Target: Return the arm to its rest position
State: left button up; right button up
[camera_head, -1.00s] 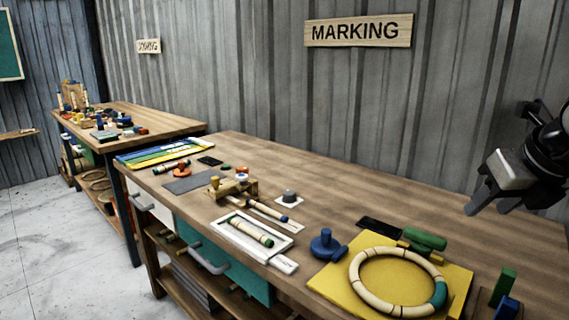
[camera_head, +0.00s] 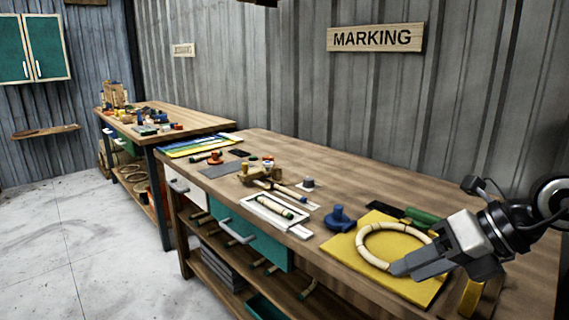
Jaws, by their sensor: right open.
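My right gripper (camera_head: 408,268) comes in from the right edge. It is open, with its fingers pointing left over the yellow board (camera_head: 352,234). A pale jointed rattan ring (camera_head: 375,232) lies on that board, and my gripper hides the ring's right part. The fingers look empty, and how high they are above the board is hard to tell. My left gripper is out of view.
The wooden marking table (camera_head: 330,165) holds a blue knobbed tool (camera_head: 340,219), a green piece (camera_head: 421,216), a white tray (camera_head: 262,222) with a rattan piece and several small tools. A second bench (camera_head: 190,121) stands behind at left. Clear floor (camera_head: 60,250) lies at left.

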jog(key=s+a+m+t+y, duration=0.1)
jog(key=s+a+m+y, duration=0.15)
jog(key=a+y, duration=0.35)
jog(key=s+a+m+t+y, duration=0.1)
jog(key=a+m+y, duration=0.3)
jog(key=a+y, duration=0.15)
jog(key=w+d+f+m+t+h, duration=0.1)
jog(key=d+f+m+t+h, duration=0.1)
jog(key=f+m+t+h, duration=0.65)
jog(key=w+d+f+m+t+h, duration=0.1)
jog(key=d+f+m+t+h, duration=0.25)
jog(key=m, duration=0.95)
jog(key=s+f+m+g+h, duration=0.2)
jog(key=s+f+m+g, duration=0.1)
jog(key=f, duration=0.6)
jog(key=s+a+f+m+g+h, duration=0.1)
jog(key=s+f+m+g, duration=0.3)
jog(key=s+f, duration=0.4)
jog(key=shift+s+a+f+m+g+h+b, duration=0.2)
jog(key=shift+s+f+m+g+h+b, duration=0.15)
jog(key=shift+m+h, duration=0.3)
